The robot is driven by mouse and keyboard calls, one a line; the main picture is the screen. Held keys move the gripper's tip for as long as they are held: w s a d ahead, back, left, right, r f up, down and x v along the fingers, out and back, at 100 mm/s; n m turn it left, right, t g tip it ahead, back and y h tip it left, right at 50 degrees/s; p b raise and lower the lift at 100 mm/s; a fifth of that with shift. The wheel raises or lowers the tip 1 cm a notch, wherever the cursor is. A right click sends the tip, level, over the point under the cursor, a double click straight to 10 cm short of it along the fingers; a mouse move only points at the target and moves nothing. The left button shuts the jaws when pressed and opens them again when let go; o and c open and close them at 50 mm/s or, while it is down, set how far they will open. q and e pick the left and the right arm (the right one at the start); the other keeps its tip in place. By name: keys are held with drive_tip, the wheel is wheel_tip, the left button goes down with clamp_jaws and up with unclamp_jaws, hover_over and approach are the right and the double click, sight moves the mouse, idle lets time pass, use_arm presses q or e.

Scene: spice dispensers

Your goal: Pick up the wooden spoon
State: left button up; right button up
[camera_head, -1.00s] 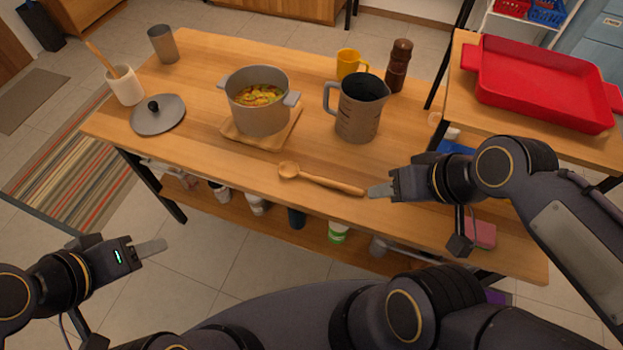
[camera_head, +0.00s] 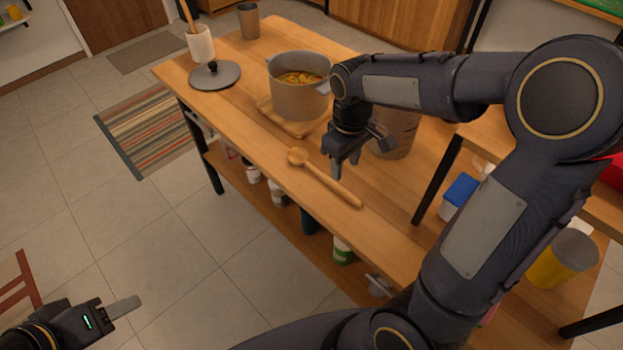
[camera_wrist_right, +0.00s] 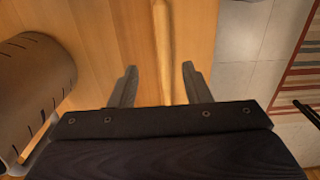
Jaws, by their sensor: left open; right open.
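The wooden spoon (camera_head: 328,181) lies on the wooden table (camera_head: 252,118), its bowl toward the pot and its handle running toward the front right. My right gripper (camera_head: 341,166) points down above the table, close to the spoon's handle. In the right wrist view, the spoon's handle (camera_wrist_right: 163,45) shows between the two open fingers of my right gripper (camera_wrist_right: 158,85), and nothing is held. My left gripper (camera_head: 122,311) is out over the floor at the lower left, open and empty.
A grey pot (camera_head: 298,100) of food sits on a wooden board behind the spoon. A grey jug (camera_head: 397,140) stands partly hidden behind my right gripper. A lid (camera_head: 215,75) lies at the table's left. The table's front edge is close to the spoon.

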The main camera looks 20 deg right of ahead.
sight(340, 187)
drive_tip(key=f, duration=0.7)
drive_tip(key=shift+a+f+b, duration=0.2)
drive_tip(key=shift+a+b, duration=0.1)
drive_tip(key=shift+b, duration=0.1)
clamp_jaws()
